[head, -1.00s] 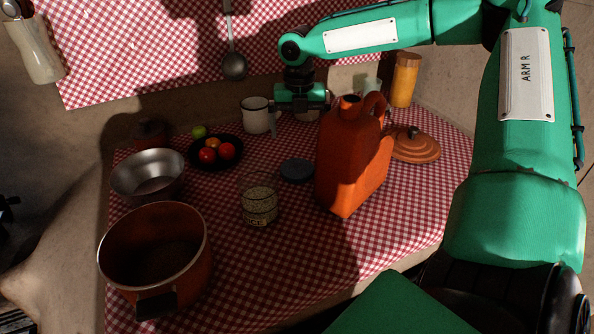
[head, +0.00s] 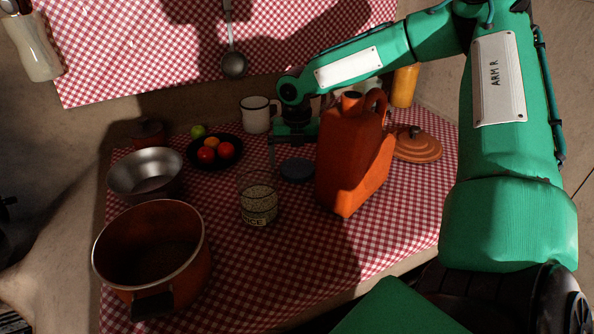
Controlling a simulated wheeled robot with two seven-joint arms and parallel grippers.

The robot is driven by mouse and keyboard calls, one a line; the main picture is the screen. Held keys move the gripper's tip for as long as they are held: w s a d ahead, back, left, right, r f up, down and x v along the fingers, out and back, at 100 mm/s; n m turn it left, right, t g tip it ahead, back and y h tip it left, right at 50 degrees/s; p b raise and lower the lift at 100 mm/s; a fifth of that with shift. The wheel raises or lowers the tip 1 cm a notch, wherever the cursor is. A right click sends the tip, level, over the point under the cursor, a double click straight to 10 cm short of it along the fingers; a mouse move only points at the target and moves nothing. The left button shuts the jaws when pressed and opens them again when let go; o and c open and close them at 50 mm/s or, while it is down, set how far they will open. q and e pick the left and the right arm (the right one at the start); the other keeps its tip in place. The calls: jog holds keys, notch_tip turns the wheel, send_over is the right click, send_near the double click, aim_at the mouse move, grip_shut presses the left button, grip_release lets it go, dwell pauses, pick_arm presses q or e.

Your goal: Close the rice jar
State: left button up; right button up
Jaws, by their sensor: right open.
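The rice jar (head: 258,205) is a clear glass jar with pale grains and a label, standing uncovered near the middle of the checked cloth. A dark round lid (head: 297,170) lies flat on the cloth, behind and right of the jar. My right gripper (head: 292,150) is open and empty, pointing down just above and behind the lid. One finger shows at its left; the other is partly hidden by the orange jug. My left gripper is not in view.
The tall orange jug (head: 350,165) stands close right of the lid and gripper. A white mug (head: 256,115) and a dark fruit plate (head: 214,152) are behind. A large orange pot (head: 152,250) and steel bowl (head: 146,174) stand left. An orange pot lid (head: 416,145) lies right.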

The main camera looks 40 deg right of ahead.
jog(key=shift+f, duration=0.55)
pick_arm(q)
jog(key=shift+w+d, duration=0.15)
pick_arm(e)
jog(key=c, duration=0.9)
jog(key=shift+c, duration=0.2)
jog(key=shift+r, duration=0.1)
notch_tip(320, 180, up, 10)
jog(key=f+p, duration=0.1)
jog(key=p, duration=0.1)
notch_tip(320, 180, up, 10)
jog(key=p, duration=0.1)
send_over(297, 164)
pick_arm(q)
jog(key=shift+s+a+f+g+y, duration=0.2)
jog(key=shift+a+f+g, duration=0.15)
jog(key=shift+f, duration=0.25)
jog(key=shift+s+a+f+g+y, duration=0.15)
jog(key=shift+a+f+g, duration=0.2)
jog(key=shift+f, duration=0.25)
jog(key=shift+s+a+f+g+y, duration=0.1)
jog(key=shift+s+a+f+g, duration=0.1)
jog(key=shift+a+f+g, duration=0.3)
pick_arm(e)
jog(key=shift+r, duration=0.45)
